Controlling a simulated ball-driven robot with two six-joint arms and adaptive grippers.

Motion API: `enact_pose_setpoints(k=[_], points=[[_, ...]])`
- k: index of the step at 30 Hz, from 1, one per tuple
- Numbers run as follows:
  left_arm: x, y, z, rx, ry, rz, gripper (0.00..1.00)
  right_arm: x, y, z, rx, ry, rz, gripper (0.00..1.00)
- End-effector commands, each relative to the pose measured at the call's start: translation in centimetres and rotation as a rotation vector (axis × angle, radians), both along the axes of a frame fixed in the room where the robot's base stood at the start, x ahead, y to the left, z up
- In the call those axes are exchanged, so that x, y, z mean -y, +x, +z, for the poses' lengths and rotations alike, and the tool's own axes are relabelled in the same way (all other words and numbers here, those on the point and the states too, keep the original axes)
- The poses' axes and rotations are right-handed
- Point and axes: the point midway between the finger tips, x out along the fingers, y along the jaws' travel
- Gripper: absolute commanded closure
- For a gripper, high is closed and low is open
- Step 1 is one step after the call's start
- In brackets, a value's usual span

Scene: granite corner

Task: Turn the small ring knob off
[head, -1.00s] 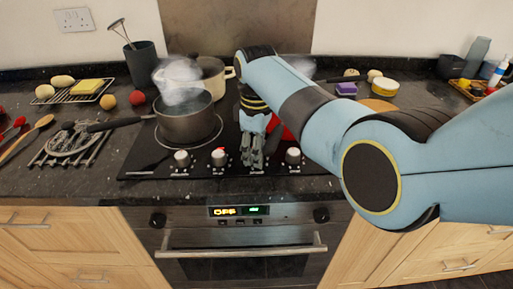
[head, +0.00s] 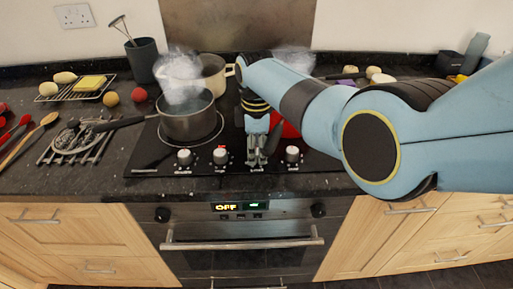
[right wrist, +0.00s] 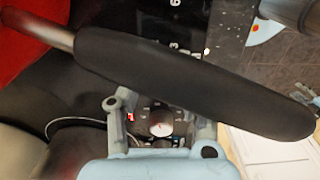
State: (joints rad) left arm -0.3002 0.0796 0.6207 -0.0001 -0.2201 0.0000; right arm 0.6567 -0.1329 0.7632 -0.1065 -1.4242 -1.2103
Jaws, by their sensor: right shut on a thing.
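A row of white-topped knobs runs along the hob's front: a left knob (head: 184,157), a second knob (head: 220,155) with a red mark behind it, and a rightmost knob (head: 292,154). My right gripper (head: 257,158) points down between the second and rightmost knobs and hides what is under it. In the right wrist view, a small knob (right wrist: 160,124) shows between my right gripper's two fingers (right wrist: 161,123), which are shut on it. A red mark lies beside it. The knob's lower part and exact pointer angle are unclear. My left gripper is out of view.
A red pan (right wrist: 25,45) stands behind the gripper; its black handle (right wrist: 190,80) crosses close to the wrist camera. A steaming grey saucepan (head: 188,120) and a cream pot (head: 214,78) stand on the hob at left. Utensils lie on the worktop further left.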

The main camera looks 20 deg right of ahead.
Motion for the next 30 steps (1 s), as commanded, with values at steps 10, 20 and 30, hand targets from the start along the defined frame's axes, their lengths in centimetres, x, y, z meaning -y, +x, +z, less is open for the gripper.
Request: enact_pose_setpoints(k=[10,20,30], points=[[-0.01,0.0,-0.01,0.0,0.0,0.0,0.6,-0.1,-0.02,-0.01,0.0,0.002,-0.001,0.54],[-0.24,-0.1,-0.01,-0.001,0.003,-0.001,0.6,-0.02,-0.01,-0.01,0.0,0.0,-0.001,0.43],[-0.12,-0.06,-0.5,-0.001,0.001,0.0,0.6,-0.02,0.03,-0.16,0.002,0.0,-0.045,0.43]])
